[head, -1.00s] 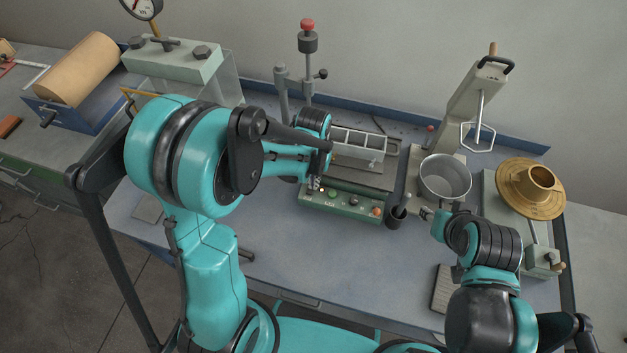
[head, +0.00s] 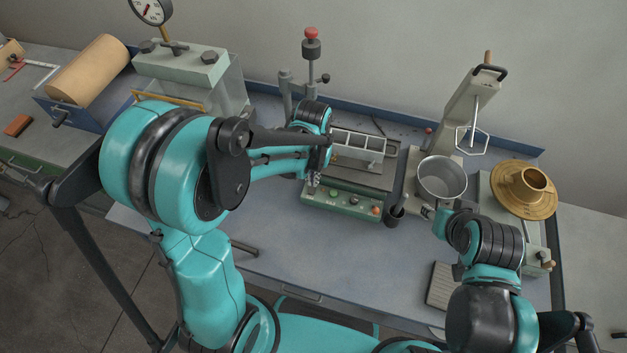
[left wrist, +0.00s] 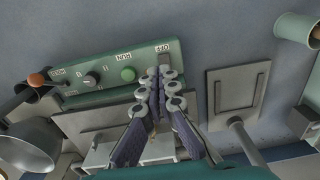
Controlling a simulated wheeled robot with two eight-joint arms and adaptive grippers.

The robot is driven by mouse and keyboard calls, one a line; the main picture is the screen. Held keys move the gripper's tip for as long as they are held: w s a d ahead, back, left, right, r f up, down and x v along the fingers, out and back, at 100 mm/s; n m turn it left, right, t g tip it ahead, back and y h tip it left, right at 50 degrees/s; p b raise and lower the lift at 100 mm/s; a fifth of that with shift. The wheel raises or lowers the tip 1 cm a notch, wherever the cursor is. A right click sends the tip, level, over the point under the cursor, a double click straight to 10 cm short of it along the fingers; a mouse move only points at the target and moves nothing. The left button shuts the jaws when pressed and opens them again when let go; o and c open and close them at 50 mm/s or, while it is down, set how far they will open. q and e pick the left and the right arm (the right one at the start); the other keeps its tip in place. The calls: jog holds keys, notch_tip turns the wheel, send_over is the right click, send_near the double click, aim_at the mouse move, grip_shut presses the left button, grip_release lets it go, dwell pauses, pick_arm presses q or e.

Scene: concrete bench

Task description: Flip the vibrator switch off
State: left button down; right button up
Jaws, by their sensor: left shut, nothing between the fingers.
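The vibrator is a green unit (head: 342,204) with a front panel, below a grey three-part mould on the bench. My left gripper (head: 314,185) is at the panel's left end. The fingers cover that area; I cannot see the switch or tell contact. My right gripper (head: 428,212) is beside a metal bowl; its jaws are unclear.
The metal bowl (head: 442,177) and mixer stand (head: 471,110) are to the right, with a brass flanged piece (head: 526,187) beyond. The bench front (head: 310,250) is mostly clear.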

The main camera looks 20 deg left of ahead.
pick_arm(q)
notch_tip(320, 180, up, 8)
jog(key=s+p, duration=0.1)
jog(key=p, duration=0.1)
jog(key=shift+s+r, duration=0.15)
jog(key=shift+s, duration=0.1)
jog(key=shift+a, duration=0.1)
jog(key=s+a+r+t+b, duration=0.2)
jog(key=s+a+t+b, duration=0.2)
jog(key=s+t, duration=0.3)
jog(key=shift+s+a+r+b, duration=0.3)
jog(key=shift+s+a+b, duration=0.15)
jog(key=shift+b, duration=0.2)
jog(key=shift+d, duration=0.15)
dwell(0.8)
